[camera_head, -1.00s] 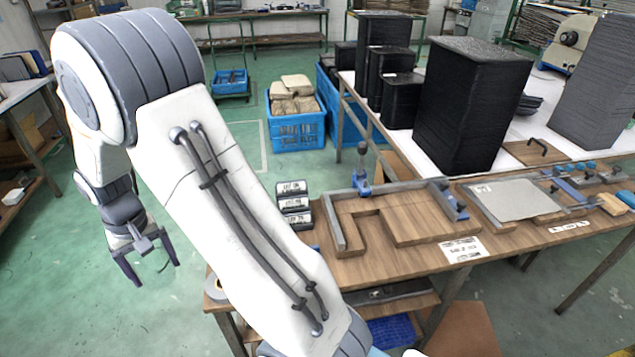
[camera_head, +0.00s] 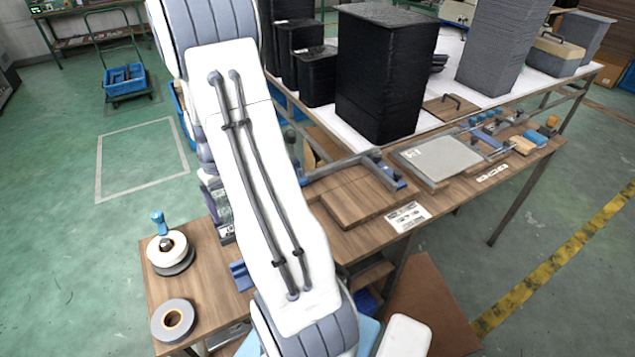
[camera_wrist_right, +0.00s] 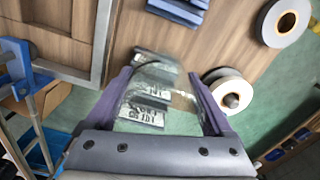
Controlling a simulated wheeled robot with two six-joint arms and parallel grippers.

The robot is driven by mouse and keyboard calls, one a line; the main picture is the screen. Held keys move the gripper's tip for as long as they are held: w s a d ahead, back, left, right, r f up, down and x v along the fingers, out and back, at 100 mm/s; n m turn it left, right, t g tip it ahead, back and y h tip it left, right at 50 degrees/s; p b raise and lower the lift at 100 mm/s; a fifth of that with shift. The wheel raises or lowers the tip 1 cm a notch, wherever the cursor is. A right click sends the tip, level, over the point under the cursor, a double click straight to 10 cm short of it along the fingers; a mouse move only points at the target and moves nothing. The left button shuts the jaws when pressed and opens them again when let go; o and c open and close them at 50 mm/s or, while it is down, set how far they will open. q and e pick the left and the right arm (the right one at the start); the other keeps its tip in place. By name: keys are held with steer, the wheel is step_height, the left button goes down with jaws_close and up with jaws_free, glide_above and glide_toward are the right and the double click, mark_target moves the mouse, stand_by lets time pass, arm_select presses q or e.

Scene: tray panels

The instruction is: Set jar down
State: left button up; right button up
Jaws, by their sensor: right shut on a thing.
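A clear jar (camera_wrist_right: 150,82) shows faintly between the fingers of my right gripper (camera_wrist_right: 160,76) in the right wrist view. The gripper is shut on it, and its outline is hard to make out. Labelled dark blocks (camera_wrist_right: 141,113) show through and behind the jar, near the wooden bench top (camera_wrist_right: 150,27). I cannot tell how far the jar is above the bench. In the head view my right forearm hides the jar and most of the right gripper (camera_head: 214,197). My left gripper is in neither view.
Tape rolls (camera_head: 172,319) and a blue-topped holder (camera_head: 158,222) stand at the bench's left end. A wooden fixture (camera_head: 347,195) and a grey plate (camera_head: 440,158) lie to the right. Tall black stacks (camera_head: 385,75) stand behind. Bare wood shows beside the rolls (camera_head: 207,275).

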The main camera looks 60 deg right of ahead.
steer(key=shift+s+d, duration=0.1)
steer(key=shift+d, duration=0.1)
steer(key=p, duration=0.1)
glide_above(211, 274)
step_height(211, 274, down, 7)
steer(key=shift+f, duration=2)
steer(key=shift+f, duration=0.1)
steer(key=o, duration=1.4)
